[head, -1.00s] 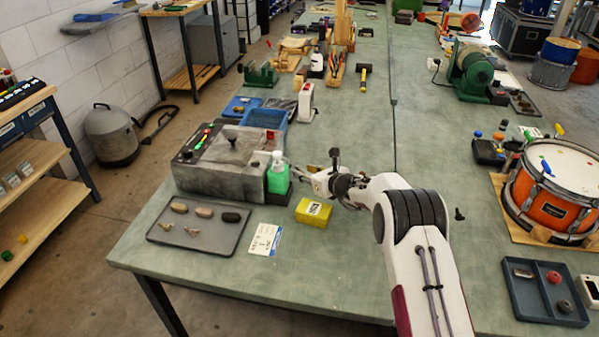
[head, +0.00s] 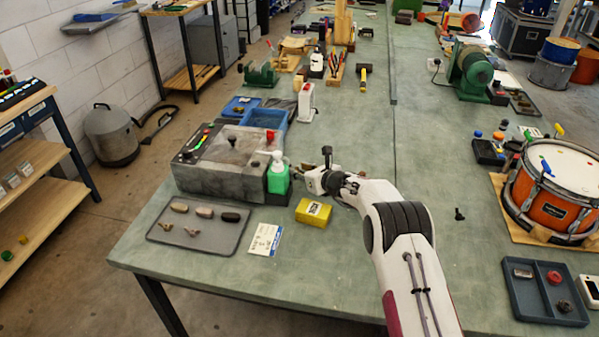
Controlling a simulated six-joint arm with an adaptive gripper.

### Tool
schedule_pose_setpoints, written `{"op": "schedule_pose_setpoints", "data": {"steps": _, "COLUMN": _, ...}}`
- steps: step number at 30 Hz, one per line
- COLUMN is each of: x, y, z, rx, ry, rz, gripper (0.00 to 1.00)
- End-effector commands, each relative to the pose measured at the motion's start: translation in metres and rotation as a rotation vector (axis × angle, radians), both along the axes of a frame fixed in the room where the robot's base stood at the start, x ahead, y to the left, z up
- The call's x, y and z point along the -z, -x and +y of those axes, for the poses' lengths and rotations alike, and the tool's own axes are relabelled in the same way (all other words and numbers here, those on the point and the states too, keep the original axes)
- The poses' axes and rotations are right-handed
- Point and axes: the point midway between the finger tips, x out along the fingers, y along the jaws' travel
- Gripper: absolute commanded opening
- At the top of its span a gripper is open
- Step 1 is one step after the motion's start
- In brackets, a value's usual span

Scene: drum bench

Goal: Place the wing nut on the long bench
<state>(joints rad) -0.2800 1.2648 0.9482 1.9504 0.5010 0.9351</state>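Two small tan metal pieces that look like wing nuts lie on the front part of a grey tray (head: 222,243), a left wing nut (head: 166,227) and a right one (head: 192,232). A small dark piece (head: 459,214), its kind unclear, lies on bare bench right of my arm. The long bench (head: 345,265) has a green-grey top. My gripper (head: 301,171) is above the bench, behind the yellow box and just right of the green bottle, pointing left. Its fingers are too small and partly hidden to show whether they are open or hold anything.
A yellow box (head: 314,212) and a green bottle (head: 278,177) stand close to my gripper. A grey machine (head: 225,165) is behind the tray, a card (head: 265,239) beside it. An orange drum (head: 552,190) and blue divided tray (head: 523,303) are at right. The bench's front middle is clear.

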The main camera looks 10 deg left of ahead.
Motion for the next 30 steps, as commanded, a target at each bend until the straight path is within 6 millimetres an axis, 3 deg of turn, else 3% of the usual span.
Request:
{"op": "schedule_pose_setpoints", "data": {"steps": 5, "x": 0.000, "y": 0.000, "z": 0.000, "rx": 0.000, "ry": 0.000, "rz": 0.000, "gripper": 0.27}}
{"op": "schedule_pose_setpoints", "data": {"steps": 8, "x": 0.000, "y": 0.000, "z": 0.000, "rx": 0.000, "ry": 0.000, "rz": 0.000, "gripper": 0.01}}
{"op": "schedule_pose_setpoints", "data": {"steps": 22, "x": -0.003, "y": 0.000, "z": 0.000, "rx": 0.000, "ry": -0.001, "rz": -0.001, "gripper": 0.00}}
{"op": "schedule_pose_setpoints", "data": {"steps": 30, "x": -0.025, "y": 0.000, "z": 0.000, "rx": 0.000, "ry": 0.000, "rz": -0.001, "gripper": 0.00}}
